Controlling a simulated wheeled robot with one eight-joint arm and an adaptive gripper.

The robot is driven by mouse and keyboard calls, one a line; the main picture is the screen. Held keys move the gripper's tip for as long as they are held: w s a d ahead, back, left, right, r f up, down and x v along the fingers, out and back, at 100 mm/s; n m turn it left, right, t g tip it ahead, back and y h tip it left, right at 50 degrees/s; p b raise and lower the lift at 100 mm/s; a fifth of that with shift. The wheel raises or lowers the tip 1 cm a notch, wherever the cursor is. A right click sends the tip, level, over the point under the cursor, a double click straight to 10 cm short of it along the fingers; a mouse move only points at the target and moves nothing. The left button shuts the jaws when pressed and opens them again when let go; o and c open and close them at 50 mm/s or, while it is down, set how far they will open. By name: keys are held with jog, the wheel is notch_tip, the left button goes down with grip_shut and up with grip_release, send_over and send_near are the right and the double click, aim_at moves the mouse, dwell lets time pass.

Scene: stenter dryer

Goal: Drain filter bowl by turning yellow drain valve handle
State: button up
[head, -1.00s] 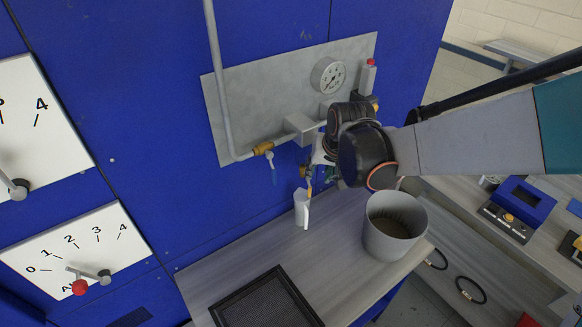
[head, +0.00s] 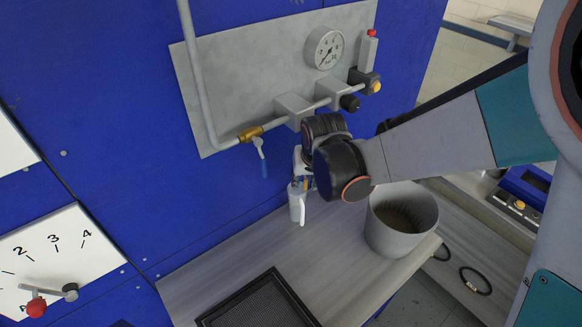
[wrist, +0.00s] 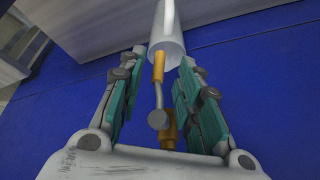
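The yellow drain valve handle (wrist: 158,68) lies between my gripper's fingers in the wrist view. It is on a grey stem with a round grey pivot, next to a brass body (wrist: 167,130). My gripper (wrist: 163,58) is open, with a finger on each side of the handle and gaps visible. In the head view my gripper (head: 300,170) is just above a white cup (head: 297,205) on the grey shelf. The cup (wrist: 168,40) also shows beyond the handle in the wrist view. The filter bowl cannot be made out; my gripper and wrist cover that area.
A grey bucket (head: 400,238) stands on the shelf (head: 235,255) right of the cup. A black mesh filter (head: 258,305) lies in front. Above are a pipe with a blue-levered brass valve (head: 250,133) and a gauge (head: 325,48).

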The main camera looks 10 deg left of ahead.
jog(key=shift+w+f, duration=0.3)
jog(key=shift+f, duration=0.35)
jog(key=shift+c, duration=0.6)
